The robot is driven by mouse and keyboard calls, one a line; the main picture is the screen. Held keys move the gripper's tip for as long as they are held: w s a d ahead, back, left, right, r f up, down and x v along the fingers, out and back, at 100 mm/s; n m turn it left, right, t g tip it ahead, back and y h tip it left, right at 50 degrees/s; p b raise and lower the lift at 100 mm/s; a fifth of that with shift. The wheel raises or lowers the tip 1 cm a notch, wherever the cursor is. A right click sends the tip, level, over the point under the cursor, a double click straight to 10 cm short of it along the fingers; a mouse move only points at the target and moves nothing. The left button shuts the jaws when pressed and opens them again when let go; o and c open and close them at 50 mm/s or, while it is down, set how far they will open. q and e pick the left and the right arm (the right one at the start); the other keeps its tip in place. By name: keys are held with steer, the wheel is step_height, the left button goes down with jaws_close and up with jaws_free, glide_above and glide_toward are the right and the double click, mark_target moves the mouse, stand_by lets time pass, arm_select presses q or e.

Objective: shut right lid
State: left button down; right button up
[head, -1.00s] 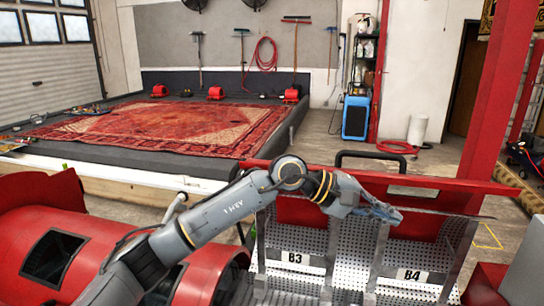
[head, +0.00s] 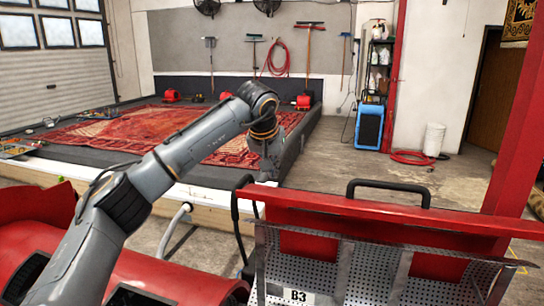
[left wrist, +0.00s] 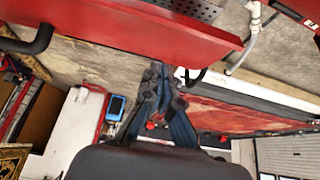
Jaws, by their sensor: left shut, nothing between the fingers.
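A red lid (head: 370,212) with a black bar handle (head: 389,188) stands raised along the far side of perforated metal bins. Its red edge (left wrist: 125,32) and handle (left wrist: 32,40) also show in the left wrist view. My left gripper (head: 268,170) is shut and empty. It points down near the lid's left end, in the head view just above and left of the red edge. In the left wrist view the shut fingers (left wrist: 157,80) lie close to the lid's edge. Contact cannot be told. My right gripper is not in view.
The perforated bins (head: 345,265) carry a B3 label (head: 298,295). A black hose (head: 236,215) and a white pipe (head: 175,225) stand left of the lid. A red rounded body (head: 160,272) fills the lower left. Floor beyond the lid is open.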

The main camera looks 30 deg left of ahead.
mark_target(272, 199)
arm_select(q)
steer(key=p+x, duration=0.1)
steer(key=x, duration=0.4)
steer(key=shift+w+a+r, duration=0.1)
steer(key=shift+w+r, duration=0.05)
steer(key=shift+w, duration=0.05)
steer(key=shift+s+d+p, duration=0.2)
steer(key=shift+s+p, duration=0.2)
steer(key=shift+s, duration=0.35)
steer(key=shift+s+d+p, duration=0.2)
steer(key=shift+s+p, duration=0.1)
steer(key=shift+s, duration=0.95)
steer(key=shift+w+d+f, duration=0.1)
steer(key=shift+f, duration=0.3)
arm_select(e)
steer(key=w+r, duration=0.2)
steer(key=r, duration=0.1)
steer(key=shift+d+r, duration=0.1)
